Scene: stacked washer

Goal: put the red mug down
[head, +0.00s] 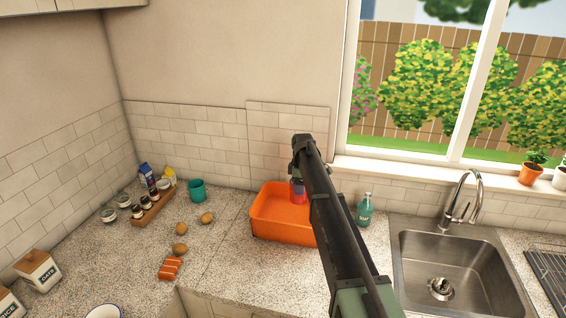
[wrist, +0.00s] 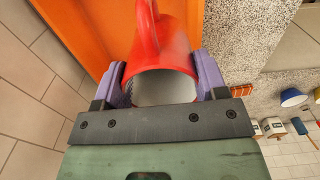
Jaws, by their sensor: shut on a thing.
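The red mug (wrist: 168,47) sits between the two purple fingers of my gripper (wrist: 161,78) in the wrist view. The fingers press on opposite sides of it. Its handle points to the top of the picture and its pale opening faces the gripper's palm. In the head view only a small red part of the mug (head: 298,198) shows beside my arm, at the orange tub (head: 283,233). My arm hides the rest of the mug and part of the tub. I cannot tell whether the mug touches the tub's floor.
A green soap bottle (head: 364,211) and the sink (head: 455,270) are to the right. Speckled counter (head: 225,250) is bare just left of the tub.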

